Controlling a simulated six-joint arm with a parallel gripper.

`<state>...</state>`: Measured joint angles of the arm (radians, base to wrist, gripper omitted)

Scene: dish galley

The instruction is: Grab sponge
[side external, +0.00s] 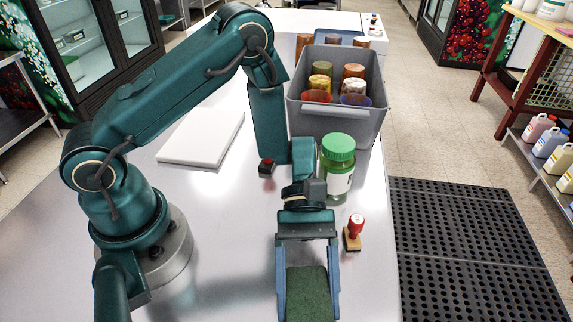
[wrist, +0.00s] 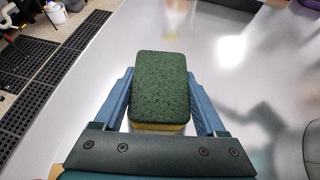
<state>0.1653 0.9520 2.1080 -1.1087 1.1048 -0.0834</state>
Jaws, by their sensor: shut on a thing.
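The sponge (side external: 307,292) has a dark green scouring top. In the wrist view the sponge (wrist: 160,85) also shows a yellow lower layer at its near edge. My gripper (side external: 308,297) is at the front of the metal table in the side view, with one finger on each side of the sponge. In the wrist view my gripper (wrist: 160,95) has its blue fingers along the left and right sides of the sponge, shut on it. The underside of the sponge is hidden, so I cannot tell whether it touches the table.
A green-lidded jar (side external: 337,165) and a red-handled stamp (side external: 354,232) stand right of my arm. A grey bin (side external: 338,122) holding several jars is behind them. Bare tabletop (side external: 225,260) lies left of my gripper.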

